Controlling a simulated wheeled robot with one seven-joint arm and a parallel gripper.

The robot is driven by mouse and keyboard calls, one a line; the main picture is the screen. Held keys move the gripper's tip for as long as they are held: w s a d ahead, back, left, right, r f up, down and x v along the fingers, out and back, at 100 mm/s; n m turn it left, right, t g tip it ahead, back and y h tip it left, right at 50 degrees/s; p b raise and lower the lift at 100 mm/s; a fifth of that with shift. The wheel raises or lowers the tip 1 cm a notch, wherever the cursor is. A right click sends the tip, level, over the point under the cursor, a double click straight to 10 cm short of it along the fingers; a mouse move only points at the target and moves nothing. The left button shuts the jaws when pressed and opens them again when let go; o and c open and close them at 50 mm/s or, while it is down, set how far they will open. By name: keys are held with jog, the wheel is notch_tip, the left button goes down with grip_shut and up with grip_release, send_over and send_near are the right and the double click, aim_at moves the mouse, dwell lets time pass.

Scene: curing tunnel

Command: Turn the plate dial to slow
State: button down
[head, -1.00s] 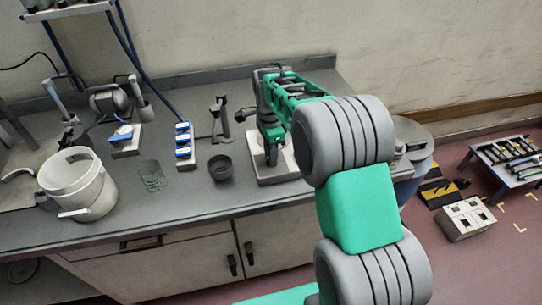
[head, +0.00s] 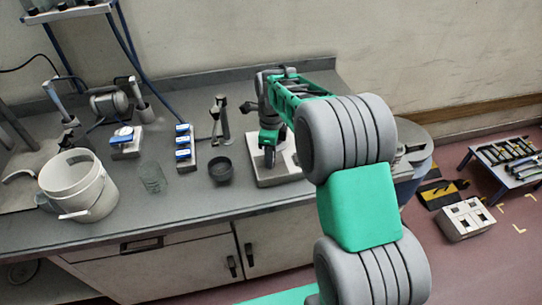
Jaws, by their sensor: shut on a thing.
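My gripper (head: 269,158) points down onto the top of this unit and is shut there. The plate dial is hidden by my gripper and arm, so I cannot read its setting. My gripper is small in this view and its fingertips are hard to make out.
A dark bowl (head: 221,170) stands just left of the unit, with a stand (head: 222,120) behind it. A power strip (head: 185,148), a glass beaker (head: 153,178) and a white bucket (head: 78,184) are further left. Bare bench lies in front.

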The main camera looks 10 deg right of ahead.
dwell(0.3)
jog(key=c, duration=1.1)
grip_release()
jog(key=shift+c, duration=0.2)
notch_tip(320, 180, up, 8)
jog(key=shift+w+f+b, duration=0.15)
jog(key=shift+f+b, duration=0.1)
jog(key=shift+b, duration=0.2)
jog(key=shift+r, duration=0.2)
